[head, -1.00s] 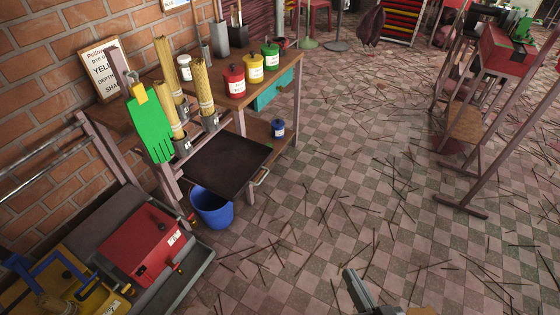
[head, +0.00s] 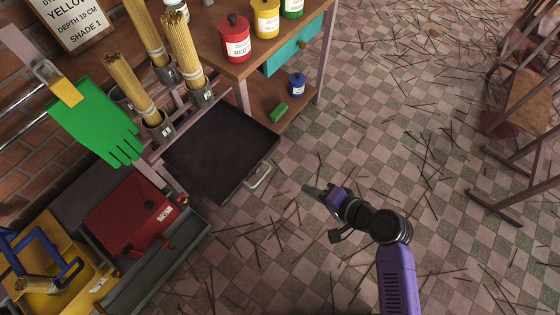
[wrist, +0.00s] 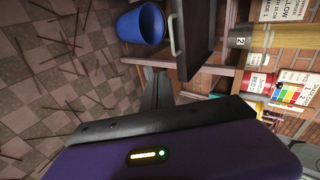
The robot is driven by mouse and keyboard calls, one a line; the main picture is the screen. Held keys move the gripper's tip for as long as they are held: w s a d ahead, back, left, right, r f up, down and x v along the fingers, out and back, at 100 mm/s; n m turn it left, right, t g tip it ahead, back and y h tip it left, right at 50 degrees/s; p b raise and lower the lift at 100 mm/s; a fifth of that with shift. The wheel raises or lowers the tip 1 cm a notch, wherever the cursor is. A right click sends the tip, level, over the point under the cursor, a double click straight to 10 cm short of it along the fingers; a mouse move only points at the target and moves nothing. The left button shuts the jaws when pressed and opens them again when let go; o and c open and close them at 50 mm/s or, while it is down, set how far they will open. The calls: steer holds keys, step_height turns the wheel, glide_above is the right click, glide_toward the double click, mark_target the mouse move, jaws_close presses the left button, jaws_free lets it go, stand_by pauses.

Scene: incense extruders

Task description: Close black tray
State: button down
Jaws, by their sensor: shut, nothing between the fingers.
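The black tray (head: 215,150) sticks out from the wooden workbench in the head view, pulled open and empty. Its metal handle (head: 262,177) is on the front edge, facing my arm. My gripper (head: 310,190) is shut and empty, to the right of the handle and apart from it in this view. In the wrist view the tray (wrist: 201,32) shows at the top with its handle (wrist: 172,36), beyond the closed fingers (wrist: 158,88). The tray's back end meets the bench near the incense bundles.
A blue bucket (wrist: 142,26) shows near the tray in the wrist view. A teal drawer (head: 298,48) and a lower shelf with a blue jar (head: 297,85) lie behind the tray. A red box (head: 128,212) stands left. The tiled floor (head: 400,130) is open, with scattered sticks.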

steer(key=w+a+f+g+b, duration=0.1)
steer(key=w+a+f, duration=0.4)
steer(key=a, duration=0.5)
steer(key=shift+w+a+f+y, duration=0.25)
steer(key=shift+w+f+y, duration=0.15)
steer(key=shift+w, duration=0.05)
steer(key=b, duration=0.7)
glide_toward(217, 144)
steer(key=x, duration=0.5)
steer(key=shift+s+d+f, duration=0.15)
steer(key=shift+d+f, duration=0.05)
steer(key=shift+f, duration=0.15)
steer(key=shift+a, duration=0.25)
steer(key=shift+w+a+r, duration=0.1)
steer(key=shift+w+r, duration=0.15)
